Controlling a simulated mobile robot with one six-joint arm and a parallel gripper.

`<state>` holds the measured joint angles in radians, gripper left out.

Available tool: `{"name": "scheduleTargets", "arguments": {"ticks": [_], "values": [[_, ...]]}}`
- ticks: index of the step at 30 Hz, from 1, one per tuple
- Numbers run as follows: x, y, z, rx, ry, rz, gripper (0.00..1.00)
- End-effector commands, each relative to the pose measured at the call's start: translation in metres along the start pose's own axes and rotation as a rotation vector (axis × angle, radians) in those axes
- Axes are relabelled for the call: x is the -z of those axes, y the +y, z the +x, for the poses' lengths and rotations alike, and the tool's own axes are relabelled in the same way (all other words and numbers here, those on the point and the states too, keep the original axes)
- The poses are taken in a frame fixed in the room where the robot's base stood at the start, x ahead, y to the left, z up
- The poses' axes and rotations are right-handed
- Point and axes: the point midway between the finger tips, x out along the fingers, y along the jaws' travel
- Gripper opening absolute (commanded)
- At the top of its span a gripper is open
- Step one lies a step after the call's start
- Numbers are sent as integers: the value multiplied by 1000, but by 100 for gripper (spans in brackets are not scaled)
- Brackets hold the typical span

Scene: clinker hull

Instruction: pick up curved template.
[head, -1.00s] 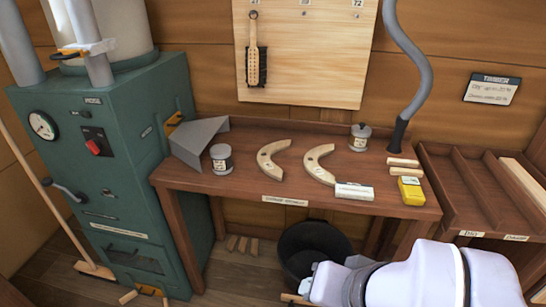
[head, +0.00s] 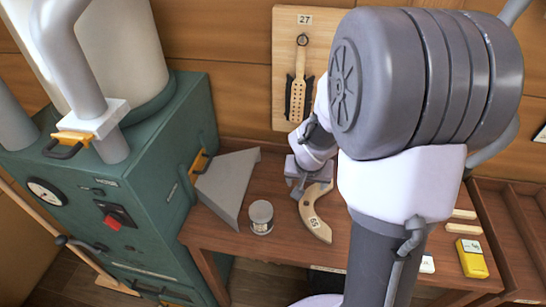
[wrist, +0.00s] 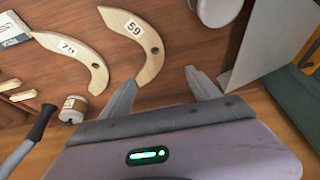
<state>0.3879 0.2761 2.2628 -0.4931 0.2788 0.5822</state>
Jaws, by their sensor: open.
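Two pale wooden curved templates lie flat on the brown bench (head: 210,237). The one marked 59 (wrist: 151,62) is at upper middle in the wrist view, just ahead of the gap between my fingers. It also shows in the head view (head: 318,222), partly under my gripper. The one marked 78 (wrist: 97,66) lies left of it in the wrist view; in the head view my arm hides it. My gripper (wrist: 160,90) is open and empty. In the head view my gripper (head: 305,186) is over the far end of template 59; contact cannot be told.
A grey bent metal piece (head: 228,186) and a round tin (head: 262,218) stand left of template 59. A labelled jar (wrist: 73,108) is near my left finger in the wrist view. A yellow box (head: 471,258) lies at the bench's right. A green machine (head: 110,190) stands left.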

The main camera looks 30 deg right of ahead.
Motion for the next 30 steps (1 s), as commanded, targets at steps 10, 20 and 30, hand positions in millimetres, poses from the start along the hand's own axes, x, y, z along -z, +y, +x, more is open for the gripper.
{"name": "scheduleTargets", "arguments": {"ticks": [10, 20, 30], "values": [[-6, 0, 91, -1, -4, 0, 71], [-8, 1, 144, 0, -3, -1, 71], [-8, 2, 175, 0, -1, 0, 71]]}}
